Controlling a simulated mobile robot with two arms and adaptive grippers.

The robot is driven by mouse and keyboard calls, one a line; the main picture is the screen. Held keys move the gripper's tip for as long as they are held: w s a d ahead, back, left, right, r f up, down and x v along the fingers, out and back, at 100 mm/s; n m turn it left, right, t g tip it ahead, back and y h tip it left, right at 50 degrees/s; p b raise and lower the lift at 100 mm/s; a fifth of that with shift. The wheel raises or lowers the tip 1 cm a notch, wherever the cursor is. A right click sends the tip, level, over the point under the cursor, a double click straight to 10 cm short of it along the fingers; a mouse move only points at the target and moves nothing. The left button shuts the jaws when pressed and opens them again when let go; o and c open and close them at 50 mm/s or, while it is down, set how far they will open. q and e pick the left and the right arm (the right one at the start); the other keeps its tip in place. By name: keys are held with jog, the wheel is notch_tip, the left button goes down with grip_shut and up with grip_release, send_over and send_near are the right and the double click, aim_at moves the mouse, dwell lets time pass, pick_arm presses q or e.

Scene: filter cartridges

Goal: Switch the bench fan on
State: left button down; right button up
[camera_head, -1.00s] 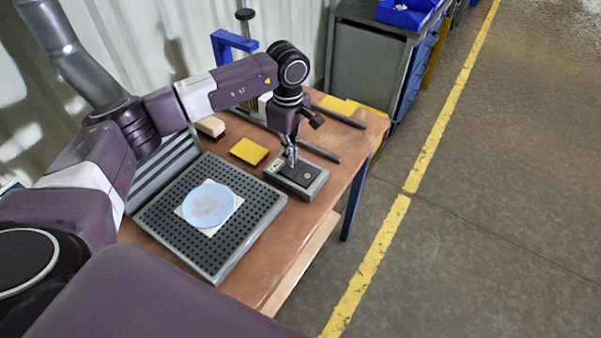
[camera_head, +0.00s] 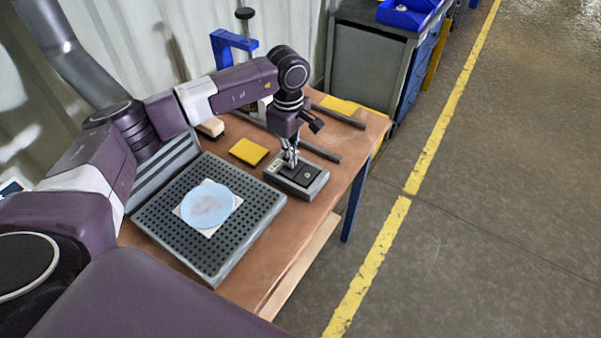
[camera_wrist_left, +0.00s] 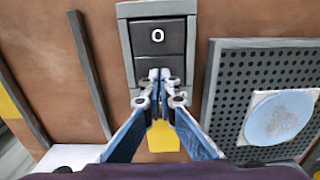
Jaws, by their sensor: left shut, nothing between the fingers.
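A grey switch box (camera_head: 314,191) with a dark rocker (camera_head: 305,178) sits near the bench's right edge. In the left wrist view the rocker (camera_wrist_left: 158,38) shows a white "0" on its far half. My left gripper (camera_head: 292,164) points down over the box, fingers shut and empty. In the left wrist view its fingertips (camera_wrist_left: 160,75) are at the rocker's near half, touching it or just above, and hide part of it. A perforated grey unit (camera_head: 250,225) stands beside the box; whether it is the bench fan I cannot tell. My right gripper is not in view.
A pale blue disc (camera_head: 207,205) on a white square lies on the perforated unit. A yellow pad (camera_head: 249,151), a wooden-backed block (camera_head: 211,128) and dark rails (camera_head: 320,150) lie behind the box. The floor to the right is clear.

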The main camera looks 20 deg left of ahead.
pick_arm(q)
jog(key=shift+f, duration=0.2)
jog(key=shift+r+p, duration=1.7)
jog(key=shift+r, duration=1.85)
